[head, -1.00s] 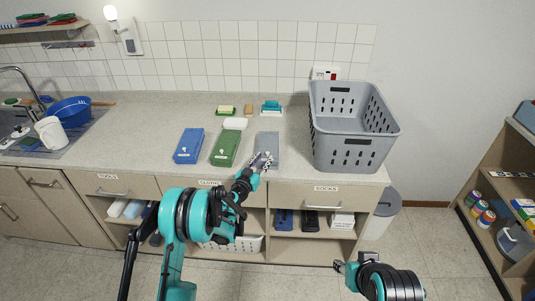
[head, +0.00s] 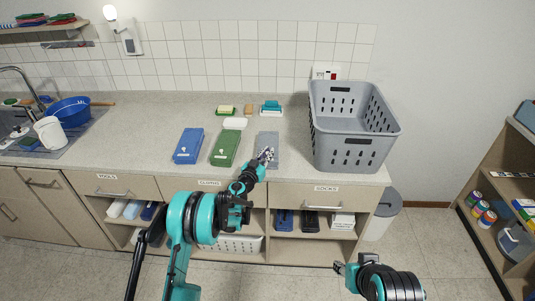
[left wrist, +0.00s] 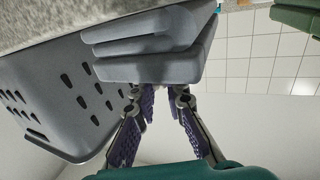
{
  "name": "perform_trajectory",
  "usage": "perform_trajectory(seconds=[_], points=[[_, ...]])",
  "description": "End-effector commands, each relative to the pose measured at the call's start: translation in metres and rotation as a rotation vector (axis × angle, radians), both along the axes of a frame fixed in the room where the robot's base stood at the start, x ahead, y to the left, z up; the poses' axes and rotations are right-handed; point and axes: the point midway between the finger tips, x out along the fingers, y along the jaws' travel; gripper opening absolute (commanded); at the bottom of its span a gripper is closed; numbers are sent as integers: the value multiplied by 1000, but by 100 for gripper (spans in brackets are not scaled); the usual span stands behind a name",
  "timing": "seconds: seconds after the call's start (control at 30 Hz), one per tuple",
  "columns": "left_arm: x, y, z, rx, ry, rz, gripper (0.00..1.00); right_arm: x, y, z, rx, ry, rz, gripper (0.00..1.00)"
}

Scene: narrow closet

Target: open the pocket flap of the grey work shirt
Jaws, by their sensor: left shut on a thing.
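The grey work shirt (head: 268,139) lies folded on the counter, right of a green folded shirt (head: 225,148) and a blue one (head: 188,146). My left gripper (head: 266,155) is at its near part. In the left wrist view the shirt (left wrist: 150,68) shows as stacked grey layers, with my left gripper's purple-padded fingers (left wrist: 158,92) at its edge. The gripper is shut on the shirt; the fingertips are partly hidden, and I cannot tell how far the flap is raised. My right gripper (head: 340,267) is low at the front, away from the counter, holding nothing visible.
A grey laundry basket (head: 350,128) stands on the counter close to the right of the shirt. A white soap-like block (head: 235,123), a sponge (head: 227,110) and a teal brush (head: 271,106) lie behind. The drawers and open shelves are below the counter edge.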

Motion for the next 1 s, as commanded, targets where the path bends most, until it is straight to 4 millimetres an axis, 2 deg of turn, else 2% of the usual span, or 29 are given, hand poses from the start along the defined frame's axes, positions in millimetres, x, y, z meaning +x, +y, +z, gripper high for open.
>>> perform_trajectory(seconds=[0.37,1.0], points=[[1,0,7,0,58,0,0,0,0,7,0,0,0,40],[16,1,35,-16,465,1,0,0,0,44,0,0,0,40]])
